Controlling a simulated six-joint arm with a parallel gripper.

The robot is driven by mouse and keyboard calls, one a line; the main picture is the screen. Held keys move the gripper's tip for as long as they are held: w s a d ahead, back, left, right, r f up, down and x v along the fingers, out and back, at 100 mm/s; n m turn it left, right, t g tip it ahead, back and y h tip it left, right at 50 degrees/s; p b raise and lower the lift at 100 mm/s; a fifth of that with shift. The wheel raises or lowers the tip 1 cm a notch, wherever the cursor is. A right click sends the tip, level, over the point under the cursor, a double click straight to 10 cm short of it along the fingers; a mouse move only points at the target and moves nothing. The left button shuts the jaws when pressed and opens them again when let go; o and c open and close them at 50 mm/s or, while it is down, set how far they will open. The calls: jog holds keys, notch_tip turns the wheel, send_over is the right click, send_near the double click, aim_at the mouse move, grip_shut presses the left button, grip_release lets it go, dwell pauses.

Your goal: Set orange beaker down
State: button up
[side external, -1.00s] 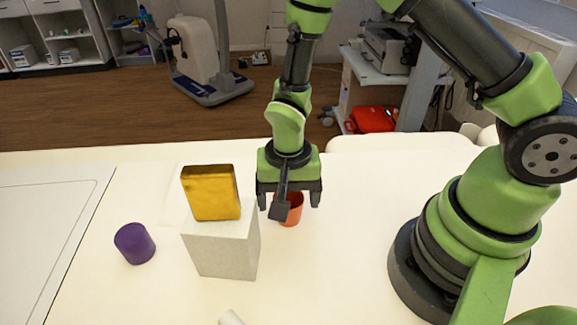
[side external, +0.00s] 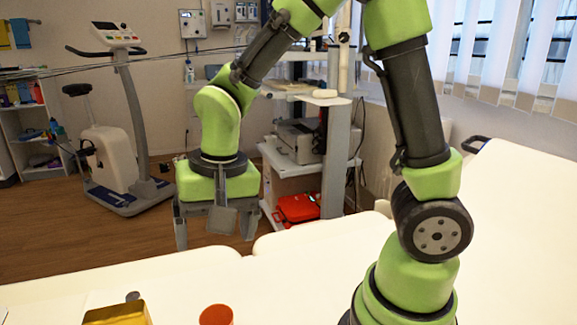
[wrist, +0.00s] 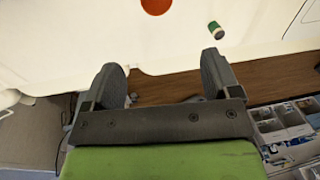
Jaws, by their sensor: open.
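The orange beaker (side external: 216,316) stands on the white table at the bottom edge of the side view, its lower part cut off by the frame. It also shows as an orange round shape at the top edge of the wrist view (wrist: 156,5). My gripper (side external: 214,238) is open and empty, held up in the air above and apart from the beaker. In the wrist view its two fingers (wrist: 162,68) are spread, with nothing between them.
A gold block (side external: 118,314) is beside the beaker, partly cut off; a small dark round thing (side external: 132,296) is behind it. A small green-and-white can (wrist: 215,30) shows in the wrist view. White table surface (side external: 300,290) is clear right of the beaker.

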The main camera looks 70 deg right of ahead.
jog(key=s+d+r+n+t, duration=0.1)
jog(key=s+r+n+t, duration=0.1)
jog(key=s+r, duration=0.3)
jog(key=s+d+r+n+t+y, duration=0.1)
jog(key=s+d+r+n+t, duration=0.1)
jog(key=s+r, duration=0.4)
jog(key=shift+t, duration=0.9)
jog(key=shift+d, duration=0.1)
